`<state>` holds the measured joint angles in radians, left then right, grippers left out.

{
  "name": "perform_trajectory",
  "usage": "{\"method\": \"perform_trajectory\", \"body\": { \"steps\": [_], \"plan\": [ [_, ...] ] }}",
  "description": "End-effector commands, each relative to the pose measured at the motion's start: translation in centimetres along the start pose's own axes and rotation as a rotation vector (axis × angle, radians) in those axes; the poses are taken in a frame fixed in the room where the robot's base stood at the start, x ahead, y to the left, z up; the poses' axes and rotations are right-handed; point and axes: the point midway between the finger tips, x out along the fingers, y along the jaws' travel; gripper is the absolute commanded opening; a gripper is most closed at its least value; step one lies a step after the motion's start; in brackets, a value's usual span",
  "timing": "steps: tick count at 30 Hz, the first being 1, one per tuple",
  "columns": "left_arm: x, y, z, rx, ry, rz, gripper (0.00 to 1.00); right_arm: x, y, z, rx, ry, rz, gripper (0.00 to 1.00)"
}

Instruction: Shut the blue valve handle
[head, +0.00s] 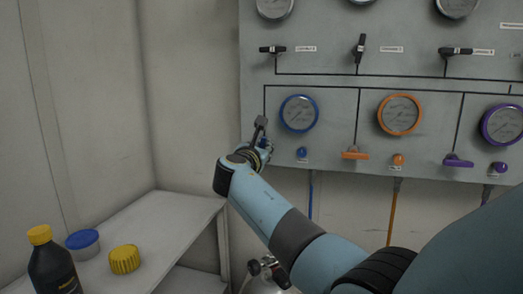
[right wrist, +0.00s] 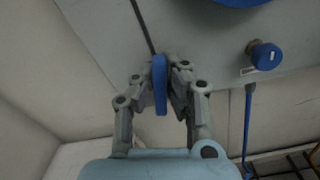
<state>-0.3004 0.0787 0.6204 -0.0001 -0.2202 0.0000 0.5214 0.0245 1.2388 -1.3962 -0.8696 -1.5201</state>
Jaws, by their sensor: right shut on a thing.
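The blue valve handle (right wrist: 159,84) is a flat blue lever at the lower left of the grey panel. In the right wrist view it stands upright in the picture, between my finger pads. My right gripper (right wrist: 162,90) is shut on it. In the head view my right gripper (head: 262,134) is at the panel, left of the blue-ringed gauge (head: 298,113), and it hides most of the handle. My left gripper is not in view.
A blue knob (head: 302,153) sits right of my gripper. An orange handle (head: 355,155) and a purple handle (head: 457,161) lie level further right. Black valves line the row above. A shelf (head: 178,222) at lower left holds a dark bottle (head: 52,268), a blue-lidded tub (head: 83,243) and a yellow cap (head: 124,259).

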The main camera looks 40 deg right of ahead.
Motion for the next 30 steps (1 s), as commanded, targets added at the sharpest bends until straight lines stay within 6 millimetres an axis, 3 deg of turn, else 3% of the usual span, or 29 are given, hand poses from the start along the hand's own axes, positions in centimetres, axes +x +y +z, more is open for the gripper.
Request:
{"method": "perform_trajectory", "body": {
  "steps": [30],
  "plan": [
    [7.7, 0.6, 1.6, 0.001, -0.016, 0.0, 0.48, -0.1, -0.8, -1.1, 0.932, 0.004, -0.005, 0.0]
  ]
}}
